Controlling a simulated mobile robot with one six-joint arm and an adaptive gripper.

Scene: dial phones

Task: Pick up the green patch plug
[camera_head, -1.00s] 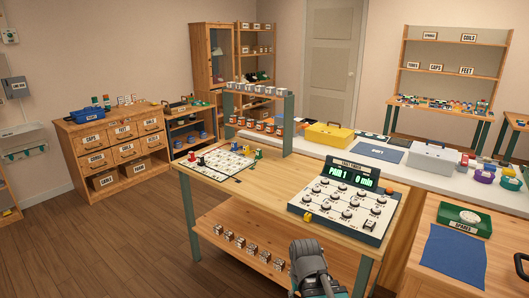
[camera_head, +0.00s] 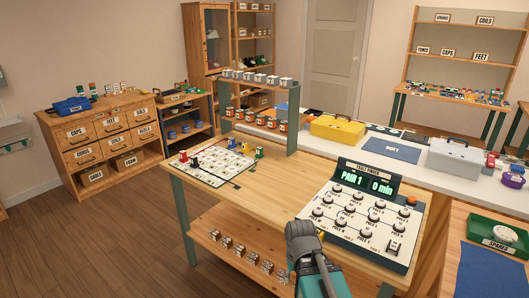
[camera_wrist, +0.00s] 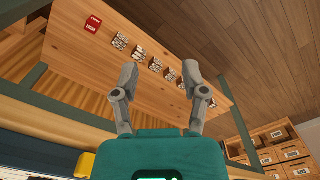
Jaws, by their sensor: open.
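A white board (camera_head: 217,165) lies on the left part of the wooden bench, with several small coloured plugs on it. My gripper (camera_head: 301,232) is at the bench's front edge, well right of and nearer than the board. The wrist view shows my two fingers (camera_wrist: 158,82) apart with nothing between them. The green plug does not show in the wrist view.
The fault finder panel (camera_head: 360,213) stands right beside my gripper. A two-level rack (camera_head: 292,112) stands behind the board. Several small blocks (camera_head: 240,254) lie on the bench's lower shelf; they also show in the wrist view (camera_wrist: 155,65). Bare bench top lies between board and panel.

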